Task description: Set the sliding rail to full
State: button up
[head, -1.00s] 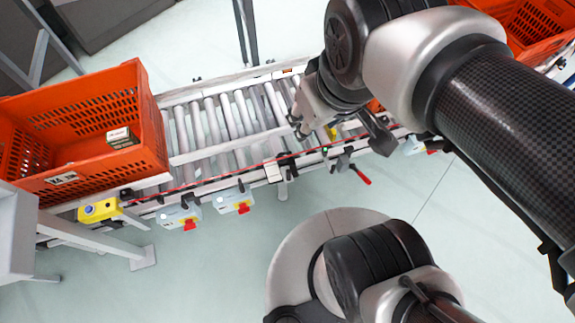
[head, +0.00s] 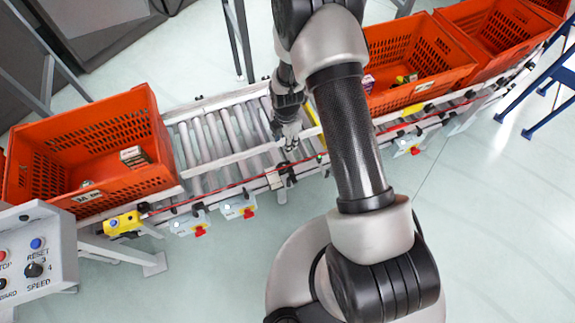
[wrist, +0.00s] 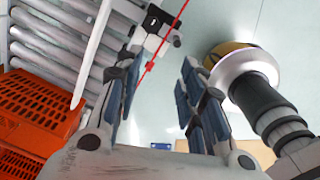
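A long pale rail (head: 232,158) runs along the near side of the roller conveyor; I take it for the sliding rail, but its setting cannot be read. A pale rail also crosses the upper left of the wrist view (wrist: 97,48). My gripper (head: 290,133) is over the conveyor's near side, close to the rail's right end. In the wrist view my gripper (wrist: 162,57) has its fingers spread apart with nothing between them. A pale block with a black part (wrist: 157,28) lies beyond the fingertips, beside a red line. I cannot tell whether anything is touched.
An orange tote (head: 95,160) holding small boxes stands left on the conveyor. More orange totes (head: 420,60) stand right of my arm. Grey boxes with red-yellow switches (head: 238,207) hang on the near side. A control panel (head: 35,250) is lower left. Bare rollers (head: 215,130) lie between.

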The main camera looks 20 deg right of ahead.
aim_at(289, 181)
jog(key=s+f+n, duration=0.1)
jog(key=f, duration=0.7)
jog(key=s+f+n+b, duration=0.1)
jog(key=f, duration=0.8)
jog(key=s+f+n+b, duration=0.1)
jog(key=f, duration=0.8)
jog(key=shift+s+g, duration=0.3)
jog(key=shift+s, duration=0.1)
jog(key=shift+c, duration=0.2)
jog(key=shift+r, duration=0.1)
grip_shut()
